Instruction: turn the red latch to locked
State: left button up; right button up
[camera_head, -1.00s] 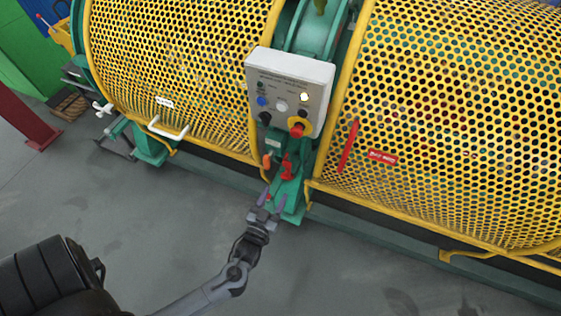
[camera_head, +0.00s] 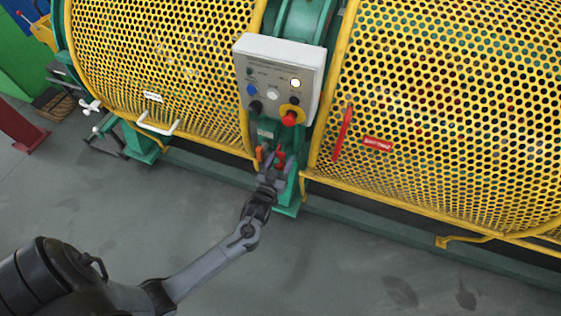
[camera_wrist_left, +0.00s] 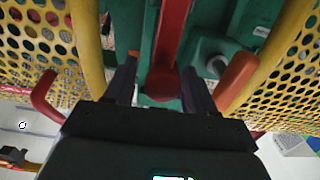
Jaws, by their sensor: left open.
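The red latch (camera_head: 280,157) is a small red lever on the green stand below the grey control box, partly hidden by my left gripper in the head view. In the left wrist view the red latch (camera_wrist_left: 166,62) is a long bar with a rounded end, between the two fingers. My left gripper (camera_head: 275,168) is open at the latch, with one finger on each side of it; the wrist view also shows the gripper (camera_wrist_left: 160,75). I cannot tell whether either finger touches it. My right gripper is not in view.
An orange handle (camera_head: 259,153) sits just left of the latch, close to my gripper in the wrist view (camera_wrist_left: 237,76). The control box (camera_head: 279,75) with buttons is above. Yellow perforated guards (camera_head: 440,120) flank the stand; the right one has a red handle (camera_head: 343,133). The floor in front is clear.

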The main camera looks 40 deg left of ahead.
pick_arm(q)
grip_shut()
dwell(0.4)
